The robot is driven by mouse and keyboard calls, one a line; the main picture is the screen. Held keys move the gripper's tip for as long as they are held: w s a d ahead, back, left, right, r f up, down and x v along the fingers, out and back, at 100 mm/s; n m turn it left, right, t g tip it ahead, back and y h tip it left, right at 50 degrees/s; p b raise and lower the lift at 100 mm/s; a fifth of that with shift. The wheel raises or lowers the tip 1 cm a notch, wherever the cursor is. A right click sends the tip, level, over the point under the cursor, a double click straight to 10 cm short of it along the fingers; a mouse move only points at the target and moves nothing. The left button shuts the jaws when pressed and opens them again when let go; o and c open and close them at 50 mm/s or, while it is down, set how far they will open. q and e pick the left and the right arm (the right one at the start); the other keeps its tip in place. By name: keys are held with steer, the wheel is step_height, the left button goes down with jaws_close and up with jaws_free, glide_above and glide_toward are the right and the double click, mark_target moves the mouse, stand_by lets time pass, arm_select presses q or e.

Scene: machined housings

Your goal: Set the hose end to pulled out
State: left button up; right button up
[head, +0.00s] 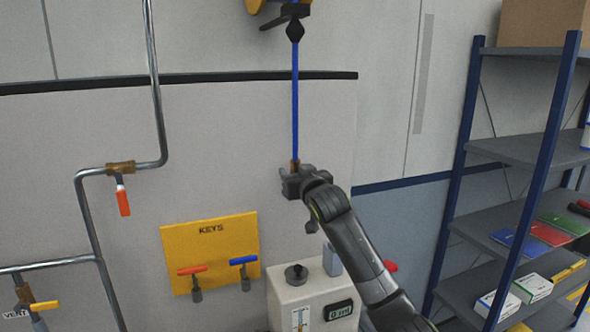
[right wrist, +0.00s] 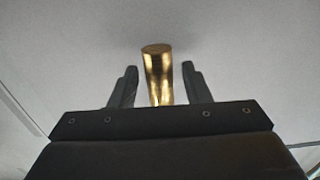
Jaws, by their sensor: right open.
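The blue hose (head: 295,100) hangs straight down from a yellow-sided reel (head: 256,5) at the top of the head view. A black stop (head: 295,31) sits on the hose just below the reel. The brass hose end (head: 295,166) is at the bottom of the hose, at my right gripper (head: 291,181). In the right wrist view the brass end (right wrist: 157,75) stands between the two open fingers of the right gripper (right wrist: 158,85), with a gap visible on each side. My left gripper is not in view.
A yellow KEYS board (head: 210,238) with a red-handled and a blue-handled key is below left. A pale box (head: 300,292) with a knob and display stands below the gripper. Metal pipes (head: 156,75) with valves run at left. A shelf rack (head: 520,150) stands at right.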

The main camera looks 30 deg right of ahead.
steer(key=shift+w, duration=0.15)
jaws_close()
stand_by(0.4)
